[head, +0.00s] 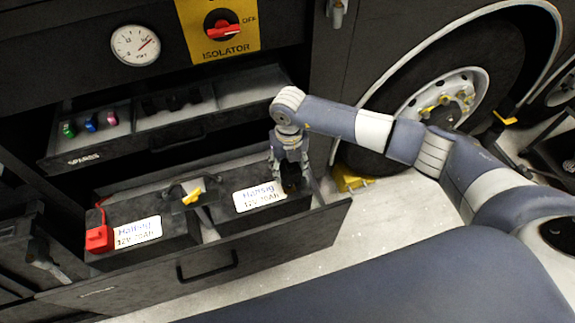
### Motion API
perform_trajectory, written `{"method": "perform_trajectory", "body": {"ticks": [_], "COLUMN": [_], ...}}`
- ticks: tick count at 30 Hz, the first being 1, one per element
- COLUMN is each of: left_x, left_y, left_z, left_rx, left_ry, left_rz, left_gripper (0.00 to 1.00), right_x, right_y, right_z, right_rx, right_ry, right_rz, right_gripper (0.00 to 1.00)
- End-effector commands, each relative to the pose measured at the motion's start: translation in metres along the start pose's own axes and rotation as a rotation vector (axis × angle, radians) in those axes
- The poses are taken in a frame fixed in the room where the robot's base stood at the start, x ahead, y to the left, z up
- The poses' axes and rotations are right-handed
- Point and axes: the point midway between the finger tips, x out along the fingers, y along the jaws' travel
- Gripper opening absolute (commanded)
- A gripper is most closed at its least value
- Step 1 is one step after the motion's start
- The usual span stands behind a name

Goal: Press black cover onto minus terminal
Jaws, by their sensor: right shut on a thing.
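My right gripper (290,165) points down over the right end of the right battery (262,207), in the open lower drawer. It is shut on the black cover (291,184), a dark piece low between its fingers. The minus terminal is hidden under the cover and fingers, and I cannot tell whether the cover touches it. The left battery (150,245) stands beside the right one, with a red cover (98,236) at its left end. My left gripper is not in view.
A yellow piece (192,196) sits between the batteries. The open drawer (240,264) has a front wall with a handle. The spares drawer (180,131) is open above. A red isolator switch (222,29), a gauge (135,45) and a wheel (440,100) are around.

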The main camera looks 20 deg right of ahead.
Motion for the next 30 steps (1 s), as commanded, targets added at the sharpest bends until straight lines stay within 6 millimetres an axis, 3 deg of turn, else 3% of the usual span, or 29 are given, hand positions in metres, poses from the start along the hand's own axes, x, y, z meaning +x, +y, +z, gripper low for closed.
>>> {"method": "perform_trajectory", "body": {"ticks": [18, 30], "left_x": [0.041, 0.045], "left_y": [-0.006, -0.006], "left_z": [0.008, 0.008], "left_rx": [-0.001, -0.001], "left_ry": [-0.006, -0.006], "left_rz": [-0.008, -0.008], "left_gripper": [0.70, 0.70], "right_x": [0.052, 0.057], "right_y": [0.001, 0.001], "right_z": [0.000, 0.000], "right_rx": [-0.001, -0.002], "right_ry": [0.000, 0.000], "right_rz": [0.000, 0.000], "right_gripper": [0.27, 0.27]}}
